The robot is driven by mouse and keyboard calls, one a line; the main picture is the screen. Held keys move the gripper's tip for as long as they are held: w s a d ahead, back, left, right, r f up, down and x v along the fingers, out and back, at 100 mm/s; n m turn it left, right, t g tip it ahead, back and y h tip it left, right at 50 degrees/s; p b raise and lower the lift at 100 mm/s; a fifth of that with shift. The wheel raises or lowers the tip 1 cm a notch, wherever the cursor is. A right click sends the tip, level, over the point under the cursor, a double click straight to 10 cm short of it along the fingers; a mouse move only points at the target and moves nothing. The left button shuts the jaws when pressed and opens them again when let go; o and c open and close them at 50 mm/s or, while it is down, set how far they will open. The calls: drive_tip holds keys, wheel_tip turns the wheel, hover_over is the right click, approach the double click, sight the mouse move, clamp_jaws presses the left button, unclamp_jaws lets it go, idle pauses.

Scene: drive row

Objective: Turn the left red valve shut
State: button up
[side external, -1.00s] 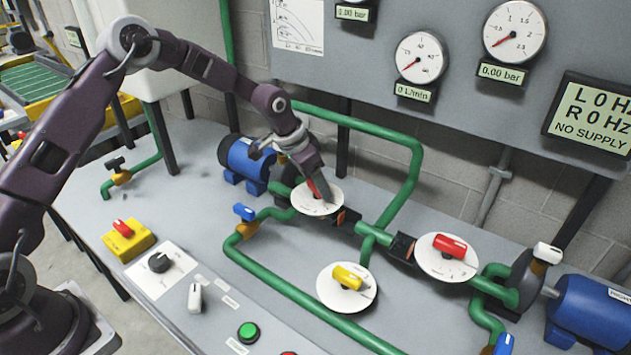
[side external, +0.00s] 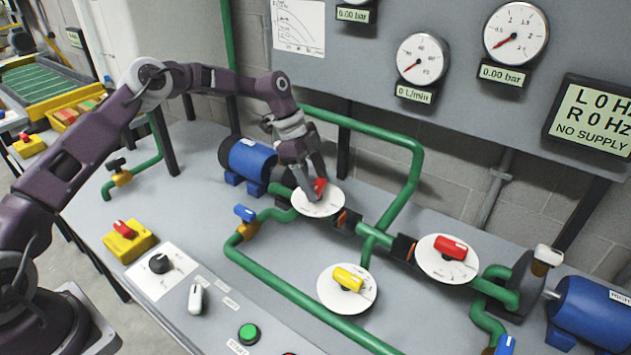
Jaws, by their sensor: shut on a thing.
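The left red valve (side external: 320,185) is a small red handle on a round white dial (side external: 322,206), set on the green pipe beside the left blue motor. My gripper (side external: 314,188) is over this dial, pointing down, with its fingers shut on the red handle. The fingers partly hide the handle, so its exact angle is hard to read.
A second red valve (side external: 450,247) sits on a white dial at right. A yellow valve (side external: 348,279) sits on a dial in front. A green pipe loop (side external: 415,170) rises just right of my gripper. The left blue motor (side external: 250,157) stands close behind it. The display (side external: 592,115) reads NO SUPPLY.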

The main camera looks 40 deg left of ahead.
drive_tip(key=shift+m+g, duration=0.6)
drive_tip(key=shift+m, duration=0.7)
drive_tip(key=o, duration=1.4)
drive_tip(key=shift+c, duration=0.2)
drive_tip(key=v, duration=0.7)
